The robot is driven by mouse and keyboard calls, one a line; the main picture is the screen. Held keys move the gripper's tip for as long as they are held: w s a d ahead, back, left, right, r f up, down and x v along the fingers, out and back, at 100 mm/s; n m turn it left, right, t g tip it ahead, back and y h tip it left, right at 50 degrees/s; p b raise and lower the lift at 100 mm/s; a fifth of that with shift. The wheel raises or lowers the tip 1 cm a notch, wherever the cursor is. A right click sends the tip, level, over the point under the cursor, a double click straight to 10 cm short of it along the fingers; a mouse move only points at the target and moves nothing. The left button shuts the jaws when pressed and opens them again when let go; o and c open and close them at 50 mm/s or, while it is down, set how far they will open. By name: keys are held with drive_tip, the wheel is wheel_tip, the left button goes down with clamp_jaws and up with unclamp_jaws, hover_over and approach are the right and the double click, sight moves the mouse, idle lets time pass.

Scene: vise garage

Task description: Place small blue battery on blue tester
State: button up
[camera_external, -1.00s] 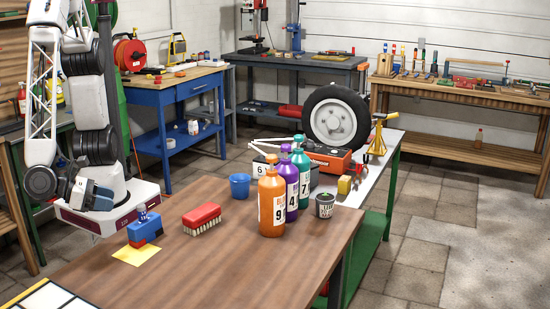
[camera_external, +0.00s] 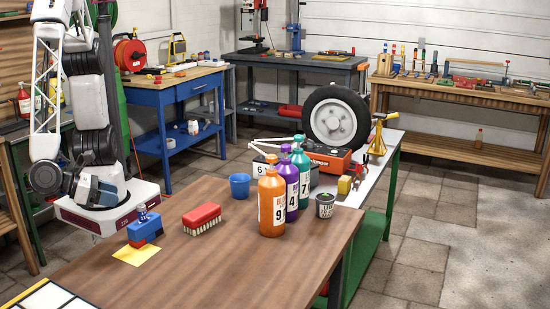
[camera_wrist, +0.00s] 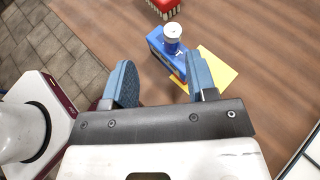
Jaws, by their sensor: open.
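The blue tester (camera_external: 145,233) is a small blue block with a red part, standing at the near left of the wooden table by a yellow sheet. A small cylinder with a pale top, seemingly the small blue battery (camera_external: 142,214), stands upright on it. In the wrist view the battery's pale round top (camera_wrist: 173,31) shows above the tester (camera_wrist: 158,45), just beyond my fingertips. My gripper (camera_wrist: 162,80) is open and empty, its blue fingers spread apart. In the external view my gripper (camera_external: 97,191) hangs left of the tester, apart from it.
A yellow sheet (camera_external: 136,255) lies under or beside the tester. A red brush (camera_external: 201,218) lies to its right. A blue cup (camera_external: 240,186), an orange bottle (camera_external: 272,205) and other bottles stand farther right. The front middle of the table is clear.

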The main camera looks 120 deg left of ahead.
drive_tip(key=s+a+r+n+g+h, duration=0.2)
drive_tip(key=a+r+n+g, duration=0.15)
drive_tip(key=a+n, duration=0.35)
drive_tip(key=s+a+r+n+g+h, duration=0.15)
drive_tip(key=a+r+n, duration=0.3)
drive_tip(key=a, duration=0.45)
drive_tip(key=s+a+r+n+g+h, duration=0.2)
drive_tip(key=a+r+n+g, duration=0.15)
drive_tip(key=a+n, duration=0.35)
drive_tip(key=s+a+r+n+t+h, duration=0.2)
drive_tip(key=s+a+r+n+h, duration=0.2)
drive_tip(key=s+a+r+n, duration=0.2)
drive_tip(key=shift+s+a+r+n, duration=0.25)
drive_tip(key=shift+a+r+n, duration=0.15)
drive_tip(key=shift+r+n, duration=0.25)
drive_tip(key=shift+h, duration=0.25)
